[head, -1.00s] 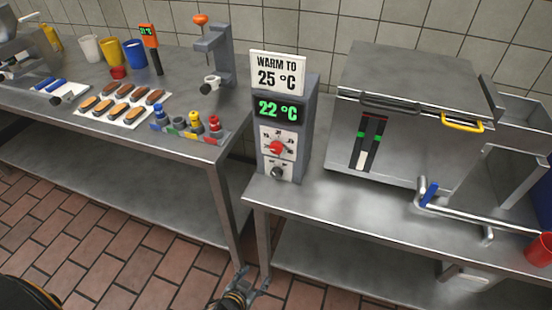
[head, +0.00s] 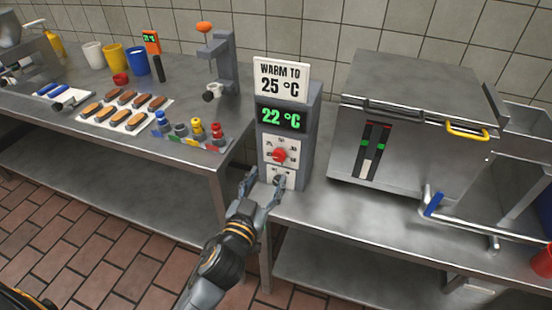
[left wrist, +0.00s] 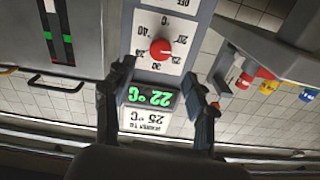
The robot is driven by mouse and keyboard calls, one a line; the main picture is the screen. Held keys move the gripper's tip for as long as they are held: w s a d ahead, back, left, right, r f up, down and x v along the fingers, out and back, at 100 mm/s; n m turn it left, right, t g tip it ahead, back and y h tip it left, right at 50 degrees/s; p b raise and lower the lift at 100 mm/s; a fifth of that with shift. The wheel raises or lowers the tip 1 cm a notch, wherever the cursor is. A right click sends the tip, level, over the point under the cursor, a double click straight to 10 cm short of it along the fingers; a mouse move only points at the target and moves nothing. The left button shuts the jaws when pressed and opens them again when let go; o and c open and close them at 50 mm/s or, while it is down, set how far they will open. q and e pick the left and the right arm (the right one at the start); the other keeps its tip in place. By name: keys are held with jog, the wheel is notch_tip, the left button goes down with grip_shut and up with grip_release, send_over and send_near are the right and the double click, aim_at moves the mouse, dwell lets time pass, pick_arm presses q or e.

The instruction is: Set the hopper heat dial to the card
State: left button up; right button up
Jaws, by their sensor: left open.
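The grey control post (head: 311,140) stands on the front left of the right-hand steel table. Its white card (head: 281,80) reads "WARM TO 25 °C". The green display (head: 281,117) below reads 22 °C. My left gripper (head: 262,185) is open and empty, low in front of the post near the knob. In the left wrist view the red dial (left wrist: 162,49) and the display (left wrist: 150,98) appear upside down beyond the open fingers (left wrist: 160,72). My right gripper is not in view.
A large steel machine (head: 410,110) with a yellow handle stands right of the post. A blue-handled pipe (head: 465,217) juts from its front. The left table (head: 190,158) holds cups, eclairs and several coloured knobs or bottles. A gap separates the tables.

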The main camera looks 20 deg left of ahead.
aim_at(278, 158)
pick_arm(q)
jog(key=w, duration=0.7)
jog(key=shift+w+d+p, duration=0.1)
jog(key=shift+p, duration=0.2)
jog(key=c, duration=1.2)
